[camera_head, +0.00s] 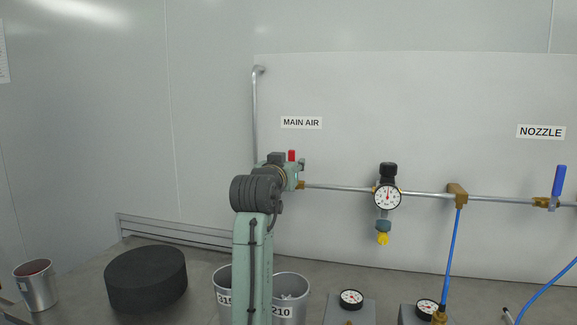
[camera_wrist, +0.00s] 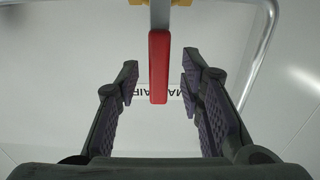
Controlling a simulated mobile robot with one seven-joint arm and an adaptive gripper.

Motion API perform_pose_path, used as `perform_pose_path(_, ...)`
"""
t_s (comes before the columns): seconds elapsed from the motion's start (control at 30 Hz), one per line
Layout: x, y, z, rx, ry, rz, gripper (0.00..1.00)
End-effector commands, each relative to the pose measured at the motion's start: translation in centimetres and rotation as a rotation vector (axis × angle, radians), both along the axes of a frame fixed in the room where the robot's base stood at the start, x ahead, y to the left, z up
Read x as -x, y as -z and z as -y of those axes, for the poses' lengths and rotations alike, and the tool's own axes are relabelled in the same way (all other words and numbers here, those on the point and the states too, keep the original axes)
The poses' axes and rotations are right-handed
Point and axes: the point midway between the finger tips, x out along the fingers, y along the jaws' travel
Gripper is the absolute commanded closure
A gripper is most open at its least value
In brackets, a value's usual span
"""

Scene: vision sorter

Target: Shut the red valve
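The red valve's handle (camera_wrist: 158,68) shows in the wrist view as a straight bar on a grey stem, running up and down the picture. My gripper (camera_wrist: 159,82) is open, with one finger on each side of the handle. A gap shows between each finger and the handle, so I see no contact. In the head view the red handle (camera_head: 292,155) stands upright just above my gripper, below the MAIN AIR label (camera_head: 301,122). My arm hides the valve body there.
The horizontal pipe (camera_head: 340,188) runs right past a pressure gauge (camera_head: 387,197) to a blue valve handle (camera_head: 559,181) under the NOZZLE label (camera_head: 541,132). Metal cups (camera_head: 291,292), a black round block (camera_head: 146,279) and small gauges (camera_head: 351,299) stand on the bench below.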

Motion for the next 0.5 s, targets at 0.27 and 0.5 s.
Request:
perform_pose_path(0.27, 3.3, 0.0, -1.2, 0.001, -0.001, 0.003, 0.65)
perform_pose_path(0.5, 8.2, 0.0, -2.8, 0.001, -0.001, 0.002, 0.65)
